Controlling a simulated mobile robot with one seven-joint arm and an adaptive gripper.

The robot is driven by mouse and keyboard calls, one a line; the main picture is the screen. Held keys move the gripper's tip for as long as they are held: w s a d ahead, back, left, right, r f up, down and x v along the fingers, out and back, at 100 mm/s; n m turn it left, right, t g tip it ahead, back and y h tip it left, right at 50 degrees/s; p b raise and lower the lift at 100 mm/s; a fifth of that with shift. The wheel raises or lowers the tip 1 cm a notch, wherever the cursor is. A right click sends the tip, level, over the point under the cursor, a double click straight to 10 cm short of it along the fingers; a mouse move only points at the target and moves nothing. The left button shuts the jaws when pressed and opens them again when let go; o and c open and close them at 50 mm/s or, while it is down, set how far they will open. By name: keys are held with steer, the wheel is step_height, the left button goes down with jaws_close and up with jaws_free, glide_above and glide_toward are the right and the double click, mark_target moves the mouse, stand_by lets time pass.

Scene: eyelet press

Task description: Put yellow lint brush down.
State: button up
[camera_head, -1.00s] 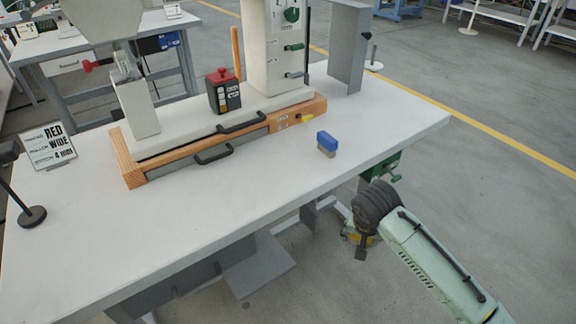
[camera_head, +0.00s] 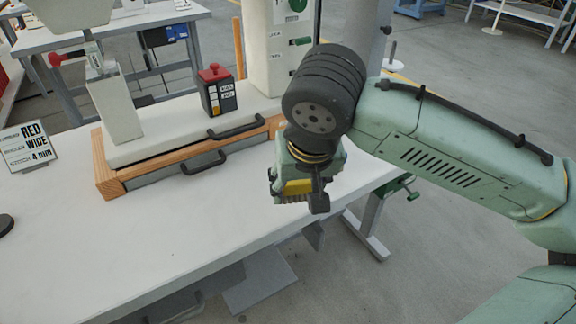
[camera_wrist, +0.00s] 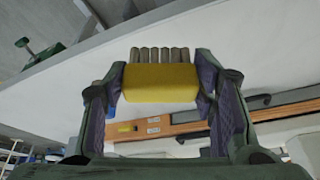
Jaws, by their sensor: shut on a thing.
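The yellow lint brush (camera_head: 297,187) is a small yellow block with a row of greyish bristle tufts. It sits between the fingers of my gripper (camera_head: 296,180), which is shut on it. The wrist view shows the brush (camera_wrist: 160,83) clearly, with a dark finger pressed on each end. In the head view my gripper and the brush appear over the front part of the white table (camera_head: 200,225), near its edge. The brush appears held above the surface; the exact gap cannot be told. My wrist hides part of the gripper.
A press on a wooden base (camera_head: 104,165) with black handles (camera_head: 205,163) stands along the back. A black box with a red knob (camera_head: 217,90) sits on it. A sign (camera_head: 27,145) stands at left.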

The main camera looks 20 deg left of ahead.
steer(key=w+a, duration=0.1)
steer(key=w, duration=0.1)
steer(key=w+a, duration=0.2)
steer(key=w, duration=0.1)
steer(key=w+a+p, duration=0.1)
steer(key=w+a, duration=0.1)
steer(key=shift+w+f, duration=0.3)
steer(key=shift+f, duration=0.05)
steer(key=shift+w+a+f, duration=0.15)
steer(key=shift+f+p, duration=0.3)
steer(key=shift+f, duration=1.4)
steer(key=shift+f, duration=0.2)
steer(key=o, duration=1.4)
steer(key=shift+c, duration=0.2)
steer(key=shift+r, duration=0.1)
steer(key=v, duration=1.2)
steer(key=shift+b, duration=0.3)
steer(key=shift+r, duration=0.1)
